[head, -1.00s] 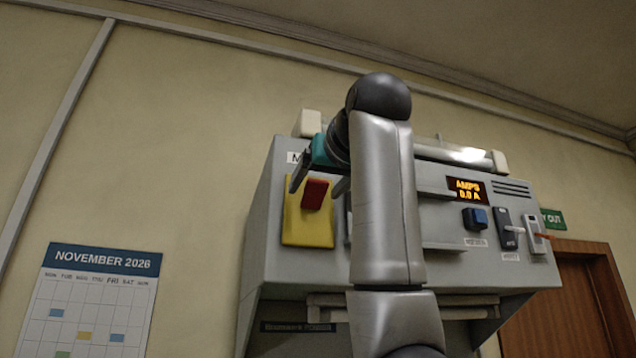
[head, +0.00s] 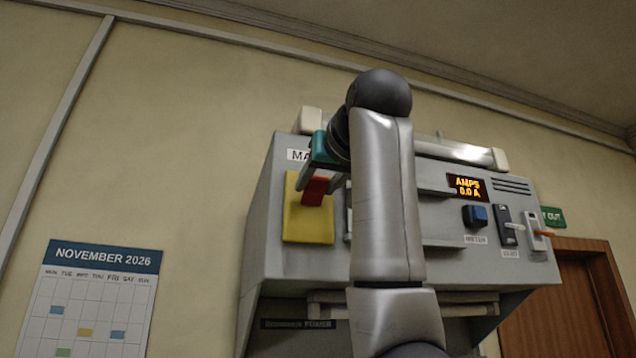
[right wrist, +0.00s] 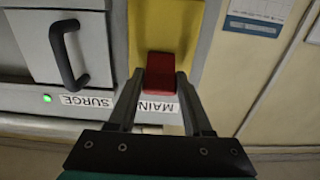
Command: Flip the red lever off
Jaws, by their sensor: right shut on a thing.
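The red lever (head: 315,191) sits at the upper part of a yellow plate (head: 310,223), on the left of the grey console's front, below a label partly hidden by my gripper. In the right wrist view, the red lever (right wrist: 160,72) lies between my fingertips, at the end of the yellow plate (right wrist: 165,25) nearest the MAIN label (right wrist: 157,106). My right gripper (head: 320,180) is shut on the lever; it also shows in the right wrist view (right wrist: 160,80). My left gripper is out of view.
My right arm hides the console's middle. In the right wrist view, a black handle (right wrist: 68,55) and green SURGE light (right wrist: 47,98) are beside the plate.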

